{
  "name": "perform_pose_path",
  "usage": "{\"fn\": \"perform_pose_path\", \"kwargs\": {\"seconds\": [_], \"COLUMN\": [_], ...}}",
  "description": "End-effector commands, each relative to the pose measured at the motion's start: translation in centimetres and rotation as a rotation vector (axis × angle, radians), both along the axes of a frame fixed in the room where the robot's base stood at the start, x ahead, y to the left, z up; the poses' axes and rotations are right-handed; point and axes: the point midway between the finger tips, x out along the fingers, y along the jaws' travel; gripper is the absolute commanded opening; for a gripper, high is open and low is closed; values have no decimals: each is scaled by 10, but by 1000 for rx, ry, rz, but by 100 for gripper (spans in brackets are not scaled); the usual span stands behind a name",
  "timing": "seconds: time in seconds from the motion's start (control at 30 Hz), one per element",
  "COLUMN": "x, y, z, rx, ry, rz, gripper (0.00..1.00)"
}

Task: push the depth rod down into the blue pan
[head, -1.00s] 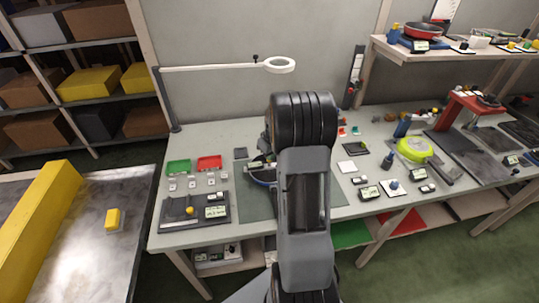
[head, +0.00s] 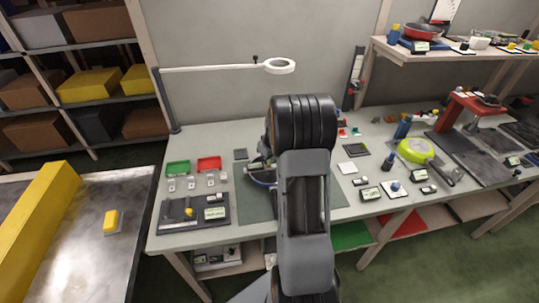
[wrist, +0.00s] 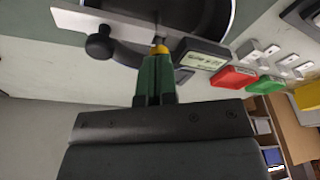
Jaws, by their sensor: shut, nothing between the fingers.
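The blue pan (head: 262,182) sits on the grey mat, its far part hidden behind my arm. In the wrist view its dark inside (wrist: 205,12) shows at the top, with a pale metal bar (wrist: 120,27) across it. The depth rod's yellow top (wrist: 160,49) shows at the bar's edge, right at the tips of my green fingers. My gripper (wrist: 156,62) is shut with nothing held. I cannot tell whether the tips touch the rod. How deep the rod sits is hidden. The head view hides my fingertips behind my arm.
A small display (wrist: 203,55) and a black knob (wrist: 98,47) sit close to the fingers. Green (head: 178,168) and red (head: 209,163) trays stand to the left. A lamp arm (head: 215,67) reaches over the table's back.

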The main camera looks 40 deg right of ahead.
Motion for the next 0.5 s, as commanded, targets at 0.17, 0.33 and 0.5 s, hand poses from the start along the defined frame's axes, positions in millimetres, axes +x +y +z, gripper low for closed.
{"fn": "perform_pose_path", "kwargs": {"seconds": [0.17, 0.33, 0.5], "x": [0, 0, 0], "y": [0, 0, 0], "z": [1, 7, 20], "rx": [0, 0, 0], "ry": [0, -1, 0], "rz": [0, 0, 0], "gripper": [0, 0, 0]}}
